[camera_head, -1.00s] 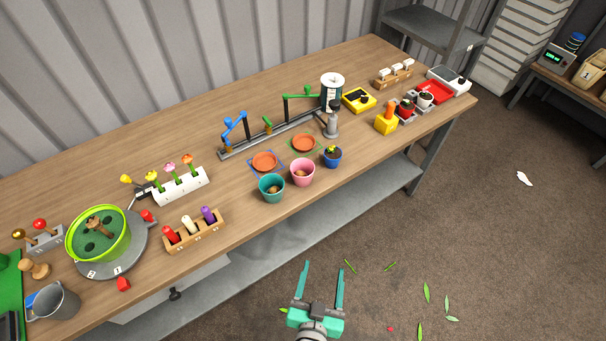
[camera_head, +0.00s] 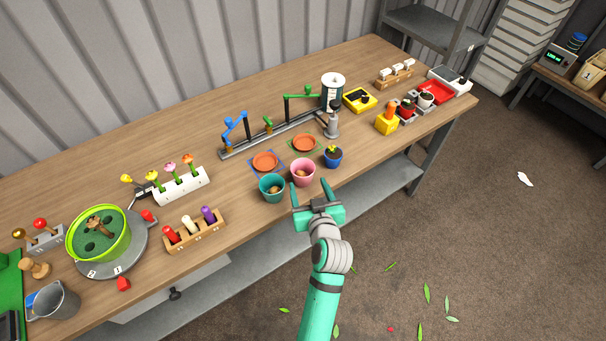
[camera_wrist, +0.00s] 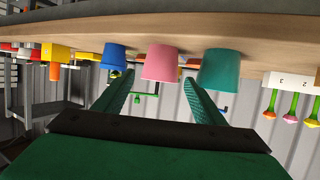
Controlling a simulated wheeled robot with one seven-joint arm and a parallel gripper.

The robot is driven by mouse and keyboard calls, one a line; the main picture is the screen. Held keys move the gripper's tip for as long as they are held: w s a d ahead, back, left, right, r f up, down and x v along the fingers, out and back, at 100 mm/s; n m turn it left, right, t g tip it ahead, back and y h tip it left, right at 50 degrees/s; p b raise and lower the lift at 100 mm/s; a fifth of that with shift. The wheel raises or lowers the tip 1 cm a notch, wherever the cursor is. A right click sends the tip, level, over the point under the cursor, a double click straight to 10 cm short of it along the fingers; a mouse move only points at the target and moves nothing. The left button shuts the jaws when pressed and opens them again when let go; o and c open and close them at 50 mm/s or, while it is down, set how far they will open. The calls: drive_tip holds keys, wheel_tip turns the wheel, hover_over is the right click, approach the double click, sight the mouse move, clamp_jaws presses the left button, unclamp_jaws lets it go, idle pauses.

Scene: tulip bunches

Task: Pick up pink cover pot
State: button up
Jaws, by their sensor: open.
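The pink cover pot (camera_head: 303,173) stands upright on the workbench near its front edge, with a brown lump inside. It also shows in the wrist view (camera_wrist: 162,62), upside down, between the lines of my two fingers. My gripper (camera_head: 309,190) is open and empty, just in front of the pot at the bench edge. In the wrist view the fingers (camera_wrist: 160,97) point toward the pot, and I see no contact. A teal pot (camera_head: 271,188) stands close on the pink pot's left.
Two orange saucers (camera_head: 265,162) (camera_head: 303,143) lie behind the pots. A rail with blue and green levers (camera_head: 270,132) stands further back. A wooden rack with coloured pegs (camera_head: 195,233) is to the left.

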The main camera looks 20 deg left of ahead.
sight(301, 167)
drive_tip(key=x, duration=0.9)
drive_tip(key=shift+s+f, duration=0.1)
drive_tip(key=shift+f, duration=0.05)
drive_tip(key=shift+c, duration=0.6)
drive_tip(key=c, duration=0.8)
